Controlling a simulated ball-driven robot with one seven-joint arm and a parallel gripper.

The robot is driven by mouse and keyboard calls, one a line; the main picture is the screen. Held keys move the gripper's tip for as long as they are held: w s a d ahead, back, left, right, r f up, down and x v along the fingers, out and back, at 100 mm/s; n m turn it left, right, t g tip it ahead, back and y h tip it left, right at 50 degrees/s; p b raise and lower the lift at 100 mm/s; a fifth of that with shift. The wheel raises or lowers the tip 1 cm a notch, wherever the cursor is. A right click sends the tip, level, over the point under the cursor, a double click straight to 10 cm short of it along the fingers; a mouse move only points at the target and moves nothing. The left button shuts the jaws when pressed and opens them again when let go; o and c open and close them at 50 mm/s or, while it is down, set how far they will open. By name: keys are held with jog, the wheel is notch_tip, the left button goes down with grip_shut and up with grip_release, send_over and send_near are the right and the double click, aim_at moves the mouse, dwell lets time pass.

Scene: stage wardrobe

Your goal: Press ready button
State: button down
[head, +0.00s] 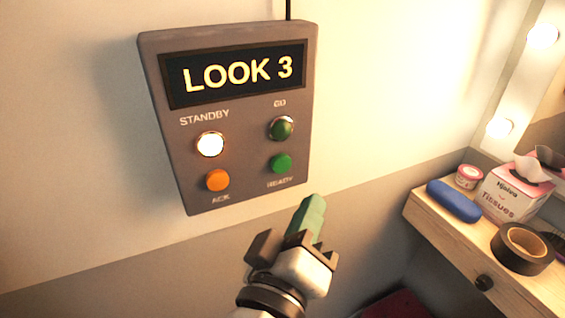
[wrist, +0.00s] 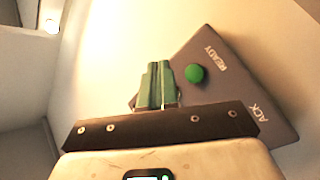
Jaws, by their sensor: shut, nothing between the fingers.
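The green READY button (head: 281,163) sits at the lower right of a grey cue box (head: 231,187) on the wall. The button also shows in the wrist view (wrist: 194,74), just right of my fingertips. My gripper (head: 312,207) is shut and empty, its green fingers together, below and a little right of the button in the head view. A gap shows between the fingertips and the button in both views. The box's display (head: 237,75) reads LOOK 3. The STANDBY lamp (head: 210,144) glows white.
An orange ACK button (head: 217,180) is left of READY, and a dark green GO lamp (head: 281,128) is above it. At right, a wooden dressing table (head: 450,229) holds a blue case (head: 453,201), a tissue box (head: 515,193) and black tape (head: 523,248).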

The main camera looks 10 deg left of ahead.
jog(key=shift+w+a+b, duration=0.1)
jog(key=shift+w+a, duration=0.5)
jog(key=shift+w, duration=0.3)
jog(key=shift+w+a+b, duration=0.1)
jog(key=shift+w+a, duration=0.45)
jog(key=shift+w, duration=0.35)
jog(key=shift+w+a+b, duration=0.1)
jog(key=shift+w+a, duration=0.5)
jog(key=shift+w, duration=0.3)
jog(key=shift+w+a, duration=0.1)
jog(key=shift+w+a, duration=0.15)
jog(key=shift+w, duration=0.1)
jog(key=shift+w+a+b, duration=0.25)
jog(key=shift+w+b, duration=0.05)
jog(key=shift+b, duration=0.15)
dwell(0.7)
jog(key=shift+s+d, duration=0.5)
jog(key=shift+s, duration=0.2)
jog(key=shift+s+d, duration=0.7)
jog(key=shift+s, duration=0.35)
jog(key=shift+s+d, duration=0.7)
jog(key=shift+s, duration=0.3)
